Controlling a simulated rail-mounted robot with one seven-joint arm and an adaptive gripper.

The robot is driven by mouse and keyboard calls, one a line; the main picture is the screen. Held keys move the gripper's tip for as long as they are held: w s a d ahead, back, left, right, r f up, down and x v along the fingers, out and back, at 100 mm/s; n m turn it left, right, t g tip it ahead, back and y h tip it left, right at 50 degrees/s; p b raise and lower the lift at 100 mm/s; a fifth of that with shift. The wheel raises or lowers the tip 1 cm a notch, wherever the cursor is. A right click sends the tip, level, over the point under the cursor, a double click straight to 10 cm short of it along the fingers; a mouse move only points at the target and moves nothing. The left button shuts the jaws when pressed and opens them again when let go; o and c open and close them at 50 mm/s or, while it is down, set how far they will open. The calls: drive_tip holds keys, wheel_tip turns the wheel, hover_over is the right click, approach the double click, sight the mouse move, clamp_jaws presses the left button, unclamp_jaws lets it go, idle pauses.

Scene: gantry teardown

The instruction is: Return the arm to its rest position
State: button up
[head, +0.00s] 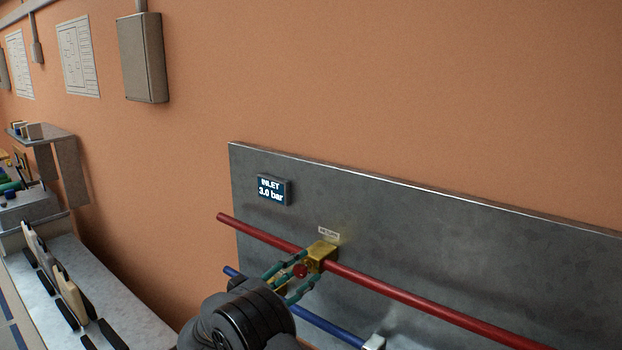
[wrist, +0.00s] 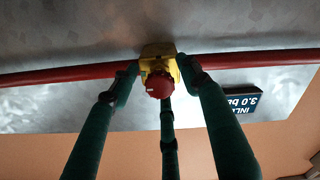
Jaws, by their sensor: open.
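My gripper (head: 303,271) has green fingers and is in front of a yellow valve block (head: 322,256) on the red pipe in the head view. A red knob (head: 300,271) on the block's front lies between the fingers. In the wrist view, my gripper (wrist: 158,72) has its fingers spread, one to each side of the red knob (wrist: 159,85) and a third below it. The side fingertips are close to the yellow block (wrist: 158,50). I cannot tell whether they touch it.
The red pipe (head: 420,302) and a blue pipe (head: 325,324) run along a grey panel (head: 480,240). A display (head: 273,190) reads "INLET 3.0 bar". A bench (head: 105,290) with several upright pieces stands at left. The orange wall's front is clear above the panel.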

drive_tip(key=m+p, duration=0.1)
drive_tip(key=p, duration=0.1)
drive_tip(key=m+p, duration=0.1)
drive_tip(key=m, duration=0.1)
drive_tip(key=shift+r+p, duration=0.35)
drive_tip(key=shift+p, duration=0.05)
drive_tip(key=m+p, duration=0.2)
drive_tip(key=shift+f+p, duration=0.15)
drive_tip(key=shift+p, duration=0.15)
drive_tip(key=shift+s+a+f+b, duration=0.3)
drive_tip(key=shift+f+b, duration=0.05)
drive_tip(key=shift+b, duration=0.35)
drive_tip(key=shift+s+a+r, duration=0.15)
drive_tip(key=shift+s+a, duration=0.1)
drive_tip(key=shift+s, duration=0.1)
